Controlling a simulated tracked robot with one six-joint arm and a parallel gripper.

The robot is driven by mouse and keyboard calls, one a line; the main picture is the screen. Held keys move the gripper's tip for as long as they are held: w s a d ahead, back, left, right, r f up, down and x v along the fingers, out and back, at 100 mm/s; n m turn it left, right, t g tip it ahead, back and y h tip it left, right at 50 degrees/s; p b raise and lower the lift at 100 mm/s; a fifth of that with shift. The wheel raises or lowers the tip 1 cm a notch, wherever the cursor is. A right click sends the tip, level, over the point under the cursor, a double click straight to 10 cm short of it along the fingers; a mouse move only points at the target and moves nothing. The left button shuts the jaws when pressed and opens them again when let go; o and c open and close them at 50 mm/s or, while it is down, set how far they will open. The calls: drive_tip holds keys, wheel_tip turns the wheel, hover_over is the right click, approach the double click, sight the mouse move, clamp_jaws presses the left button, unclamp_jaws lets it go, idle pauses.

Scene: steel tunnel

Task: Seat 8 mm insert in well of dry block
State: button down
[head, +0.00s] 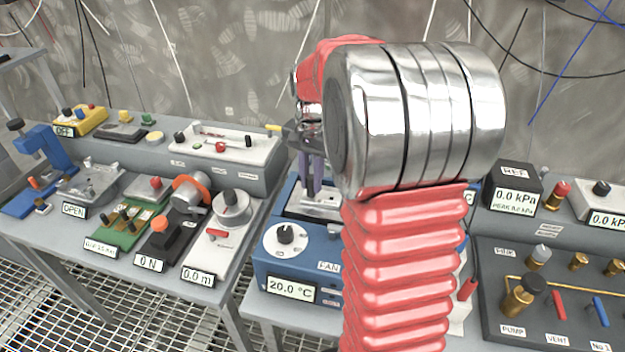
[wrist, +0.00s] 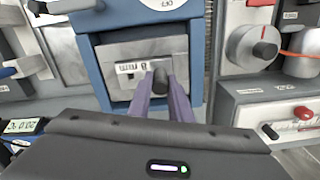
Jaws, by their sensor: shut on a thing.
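The dry block (head: 262,268) is a blue box with a dial, a FAN label and a display reading 20.0 °C. Its metal top plate (head: 318,209) also shows in the wrist view (wrist: 120,52), set in the blue casing (wrist: 88,62) with small printed labels. My gripper (head: 312,188) points down over this plate. In the wrist view its purple fingers (wrist: 162,100) are shut on a dark, round-ended piece, seemingly the insert (wrist: 160,80). The insert's lower end and the well under it are hidden, so I cannot tell whether it is in the well.
Left of the dry block stands a white device (head: 215,238) reading 0.0 m, with an orange-ringed metal cylinder (head: 190,193) behind it. A grey valve panel (head: 550,290) and a black REF gauge (head: 513,190) stand right. My arm hides part of the bench.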

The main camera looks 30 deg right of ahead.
drive_tip(key=shift+f, duration=0.3)
drive_tip(key=c, duration=1.6)
unclamp_jaws()
drive_tip(key=shift+r, duration=0.15)
wheel_tip(320, 180, up, 12)
drive_tip(key=shift+a, duration=0.1)
